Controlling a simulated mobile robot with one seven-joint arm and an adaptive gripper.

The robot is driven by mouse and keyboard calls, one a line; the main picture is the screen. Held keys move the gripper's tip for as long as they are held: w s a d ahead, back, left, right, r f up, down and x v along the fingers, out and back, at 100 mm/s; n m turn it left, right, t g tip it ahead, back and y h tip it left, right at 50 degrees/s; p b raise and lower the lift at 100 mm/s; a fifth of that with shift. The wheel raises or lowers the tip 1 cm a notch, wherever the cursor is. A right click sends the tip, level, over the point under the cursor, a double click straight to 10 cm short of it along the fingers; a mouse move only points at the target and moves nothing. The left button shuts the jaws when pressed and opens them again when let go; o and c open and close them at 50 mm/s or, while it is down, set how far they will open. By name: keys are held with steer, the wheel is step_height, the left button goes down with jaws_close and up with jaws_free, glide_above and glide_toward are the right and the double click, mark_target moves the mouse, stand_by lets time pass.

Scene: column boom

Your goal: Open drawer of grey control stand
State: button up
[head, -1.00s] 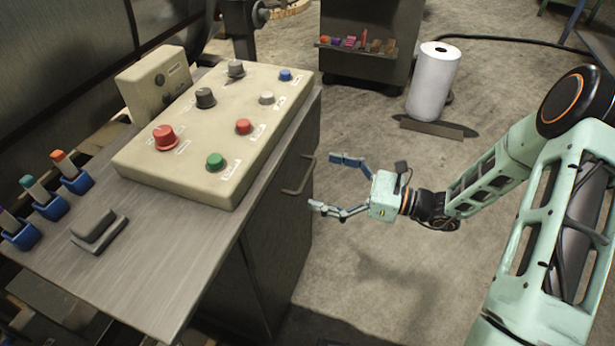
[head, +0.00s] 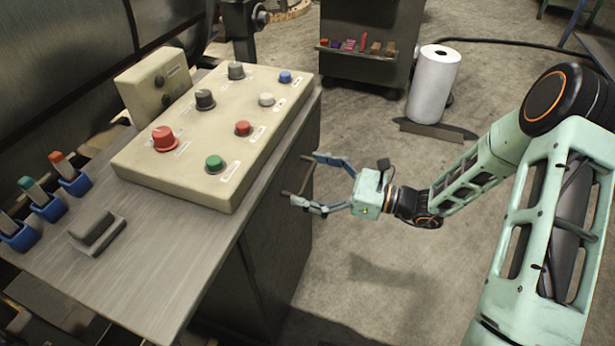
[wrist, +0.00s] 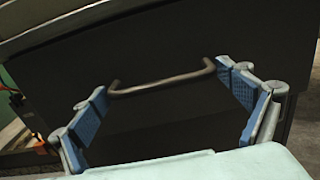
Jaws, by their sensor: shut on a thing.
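The grey control stand (head: 150,262) fills the left of the head view, its dark front facing my arm. The drawer's bar handle (head: 308,181) is on that front, below the top's edge. In the wrist view the handle (wrist: 165,82) runs across the dark drawer front (wrist: 160,118), bent in at both ends. My gripper (head: 306,179) is at the handle, with one finger at each end of it, shut on it lengthwise. The blue finger pads also show in the wrist view (wrist: 163,86). I see no clear gap around the drawer front.
A beige control box (head: 215,130) with several knobs and buttons sits on the stand. Blue holders (head: 47,208) and a grey block (head: 93,230) lie to its left. A white roll (head: 433,85) stands behind on the floor.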

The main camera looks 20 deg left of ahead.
steer(key=shift+c, duration=0.8)
steer(key=s+d+p, duration=0.1)
steer(key=d+p, duration=0.2)
steer(key=d, duration=2)
steer(key=shift+s+d, duration=0.3)
steer(key=o, duration=1.4)
steer(key=d, duration=0.8)
steer(key=s+d, duration=0.1)
steer(key=d, duration=0.3)
